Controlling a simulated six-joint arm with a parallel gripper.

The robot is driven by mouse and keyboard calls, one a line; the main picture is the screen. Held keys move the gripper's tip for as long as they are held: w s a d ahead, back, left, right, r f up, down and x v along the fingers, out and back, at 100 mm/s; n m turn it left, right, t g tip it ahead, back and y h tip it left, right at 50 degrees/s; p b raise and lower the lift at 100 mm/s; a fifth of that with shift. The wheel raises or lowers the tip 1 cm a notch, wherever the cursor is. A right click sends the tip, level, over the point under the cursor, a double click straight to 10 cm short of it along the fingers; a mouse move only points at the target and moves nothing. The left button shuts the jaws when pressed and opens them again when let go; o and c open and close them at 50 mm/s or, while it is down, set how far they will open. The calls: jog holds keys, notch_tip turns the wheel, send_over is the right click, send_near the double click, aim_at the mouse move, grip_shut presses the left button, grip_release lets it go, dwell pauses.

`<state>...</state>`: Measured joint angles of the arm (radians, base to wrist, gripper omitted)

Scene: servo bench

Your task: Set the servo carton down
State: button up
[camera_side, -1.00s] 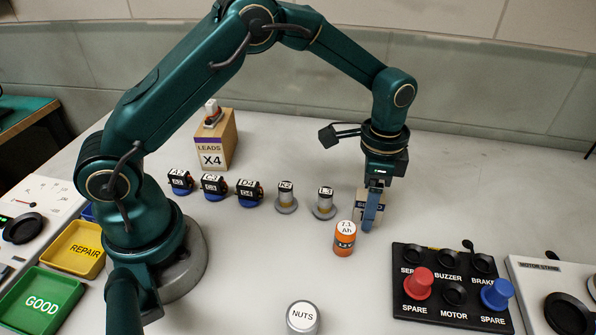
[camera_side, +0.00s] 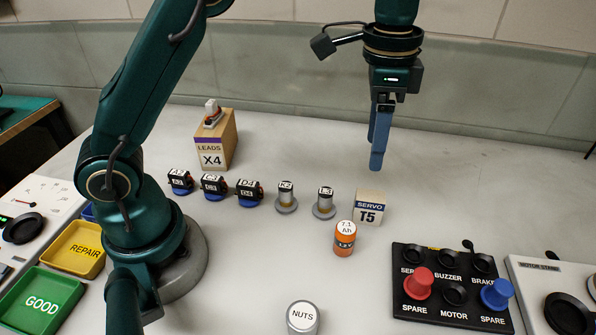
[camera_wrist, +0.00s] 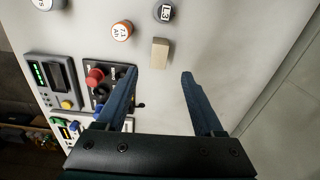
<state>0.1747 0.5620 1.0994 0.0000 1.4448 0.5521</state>
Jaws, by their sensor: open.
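My gripper (camera_side: 377,165) hangs well above and slightly behind the carton, pointing down. Its blue fingers are apart and empty in the wrist view (camera_wrist: 160,75).
An orange can (camera_side: 344,238) stands just in front of the carton. The L3 part (camera_side: 325,202) is close on its left. A switch panel (camera_side: 452,287) with red and blue knobs lies front right. A NUTS tin (camera_side: 302,317) stands in front. The bench behind and right of the carton is clear.

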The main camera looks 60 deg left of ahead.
jog(key=s+a+r+n+t, duration=0.3)
jog(key=s+a+r+n, duration=0.15)
jog(key=s, duration=0.45)
jog(key=s+a+f+n+t, duration=0.1)
jog(key=s+f+n+t, duration=0.1)
jog(key=s, duration=0.6)
jog(key=shift+s+a+f+n, duration=0.2)
jog(key=shift+f+n, duration=0.5)
jog(key=shift+n, duration=0.25)
